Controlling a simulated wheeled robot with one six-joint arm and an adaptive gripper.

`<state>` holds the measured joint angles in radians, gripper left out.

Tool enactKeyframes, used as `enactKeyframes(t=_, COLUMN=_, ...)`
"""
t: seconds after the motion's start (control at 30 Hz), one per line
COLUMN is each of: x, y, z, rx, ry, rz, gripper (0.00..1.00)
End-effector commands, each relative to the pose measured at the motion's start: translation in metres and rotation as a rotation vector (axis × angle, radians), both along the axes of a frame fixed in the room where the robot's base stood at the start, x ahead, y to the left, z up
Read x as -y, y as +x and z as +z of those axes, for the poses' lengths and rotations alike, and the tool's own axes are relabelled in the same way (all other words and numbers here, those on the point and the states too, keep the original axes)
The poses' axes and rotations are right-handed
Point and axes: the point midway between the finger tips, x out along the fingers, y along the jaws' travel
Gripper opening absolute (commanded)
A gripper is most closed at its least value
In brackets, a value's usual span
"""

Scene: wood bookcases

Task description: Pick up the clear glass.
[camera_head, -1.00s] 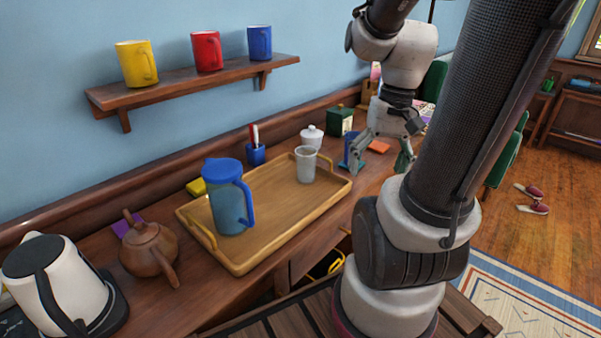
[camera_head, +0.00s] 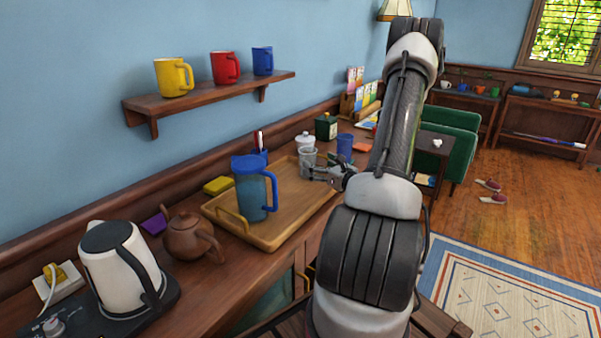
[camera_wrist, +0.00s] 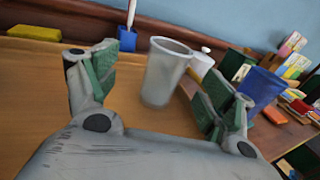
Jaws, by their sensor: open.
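The clear glass (camera_head: 308,161) stands upright on the wooden tray (camera_head: 218,213), near its far right end. It also shows in the wrist view (camera_wrist: 163,75), ahead of my gripper and between the lines of its two fingers. My gripper (camera_head: 312,172) is at the right edge of the tray, low and close to the glass. In the wrist view my gripper (camera_wrist: 150,90) has its green-padded fingers spread wide with nothing held between them. The right finger overlaps the view near the glass; I cannot tell whether it touches.
A blue-lidded pitcher (camera_head: 252,193) stands on the tray left of the glass. A blue cup (camera_wrist: 262,86) stands just right of my right finger. A white lidded jar (camera_head: 304,140) and a blue pen holder (camera_wrist: 127,40) stand behind. A teapot (camera_head: 188,237) and a kettle (camera_head: 115,265) are nearer.

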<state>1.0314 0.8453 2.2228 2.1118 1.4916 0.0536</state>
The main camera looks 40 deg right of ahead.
Motion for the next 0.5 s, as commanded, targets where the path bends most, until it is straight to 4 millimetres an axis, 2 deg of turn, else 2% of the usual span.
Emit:
enactKeyframes(t=0.1, x=0.013, y=0.007, z=0.008, rx=0.035, ry=0.006, rz=-0.055, gripper=0.83)
enactKeyframes(t=0.5, x=0.012, y=0.051, z=0.014, rx=0.044, ry=0.007, rz=-0.049, gripper=0.83)
